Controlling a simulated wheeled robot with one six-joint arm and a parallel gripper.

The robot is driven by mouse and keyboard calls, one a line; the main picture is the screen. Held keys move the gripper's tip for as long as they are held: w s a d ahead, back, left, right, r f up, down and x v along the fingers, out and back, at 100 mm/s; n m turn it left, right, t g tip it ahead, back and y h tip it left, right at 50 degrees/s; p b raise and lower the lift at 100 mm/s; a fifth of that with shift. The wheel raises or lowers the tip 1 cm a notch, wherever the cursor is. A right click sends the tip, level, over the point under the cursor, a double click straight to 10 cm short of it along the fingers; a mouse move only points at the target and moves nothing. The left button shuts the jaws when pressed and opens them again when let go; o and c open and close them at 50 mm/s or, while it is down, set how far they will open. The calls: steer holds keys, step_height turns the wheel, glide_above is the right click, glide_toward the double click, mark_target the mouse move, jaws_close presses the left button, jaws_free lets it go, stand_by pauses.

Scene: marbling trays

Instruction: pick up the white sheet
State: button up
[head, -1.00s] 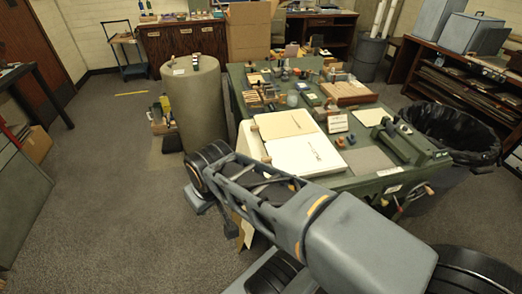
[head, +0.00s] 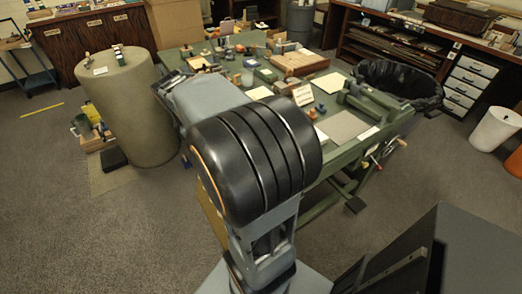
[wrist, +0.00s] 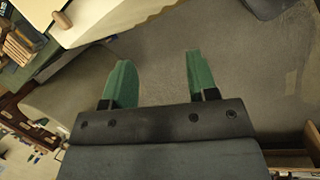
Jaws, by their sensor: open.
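My gripper (wrist: 155,85) shows in the wrist view with its two green fingers wide apart and nothing between them. Grey floor lies beyond the fingertips. A pale flat surface (wrist: 110,14) with a brown wooden knob at its edge lies at the upper left, apart from the fingers; I cannot tell whether it is the white sheet. In the head view my raised arm covers the front left of the bench and hides the gripper and the place where the white sheet was seen. A corner of a cream sheet (head: 260,93) shows beside the arm.
The green bench (head: 375,133) carries a grey mat (head: 342,126), a small sign (head: 303,95), a wooden tray (head: 300,62) and small items. A tall round pillar (head: 125,115) stands left of the bench, and a black-lined bin (head: 400,82) stands right. Open carpet lies at left.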

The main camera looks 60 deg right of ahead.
steer(key=d+f+n+b, duration=0.1)
steer(key=d+f, duration=0.2)
steer(key=d, duration=0.1)
steer(key=d+f+n+g+b, duration=0.1)
steer(key=d+f, duration=0.3)
steer(key=s+d+f+n+g+b, duration=0.1)
steer(key=d+f+n, duration=0.1)
steer(key=d+f, duration=0.2)
steer(key=shift+d+f+h, duration=0.1)
steer(key=shift+d+h, duration=0.15)
steer(key=shift+h, duration=0.15)
steer(key=shift+b+x, duration=0.55)
steer(key=shift+x, duration=2.45)
steer(key=shift+s+a, duration=0.1)
jaws_close()
